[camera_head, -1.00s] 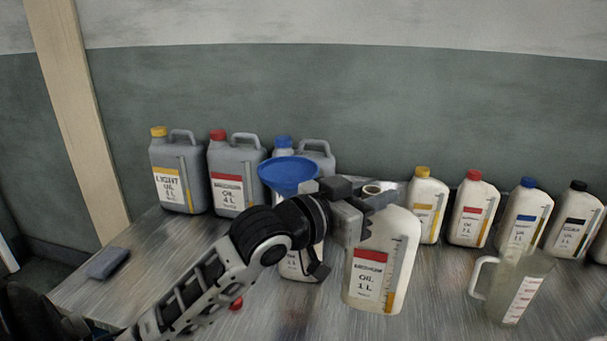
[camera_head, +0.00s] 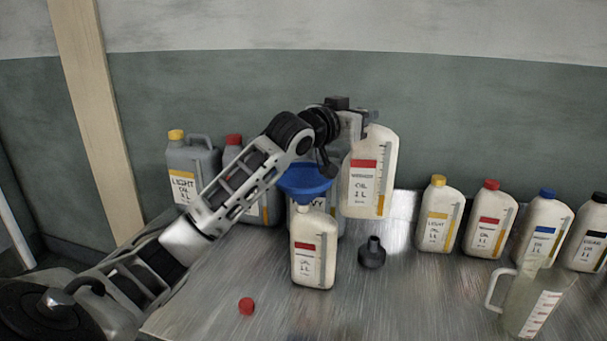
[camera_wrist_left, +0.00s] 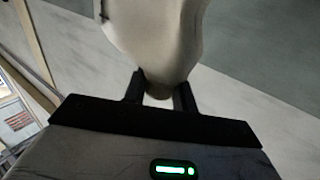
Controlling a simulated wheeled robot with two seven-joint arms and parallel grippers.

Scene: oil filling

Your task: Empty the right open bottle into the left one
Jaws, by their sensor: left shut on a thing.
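My left gripper (camera_head: 358,122) is shut on the right bottle (camera_head: 369,175), a white jug with a red label stripe. It holds the bottle upright, raised behind and to the right of the left bottle. In the left wrist view the held bottle (camera_wrist_left: 155,35) sits between the two fingers (camera_wrist_left: 160,92). The left bottle (camera_head: 314,250), white with a red stripe, stands upright on the table. A blue funnel (camera_head: 304,183) sits at its mouth. The held bottle's opening is hidden behind my gripper. My right gripper is not in view.
A small red cap (camera_head: 246,306) and a black funnel-like piece (camera_head: 372,253) are on the table (camera_head: 400,310). Grey canisters (camera_head: 190,160) stand behind my arm. Several white bottles (camera_head: 439,215) line the back right. A clear measuring jug (camera_head: 530,298) stands at the front right.

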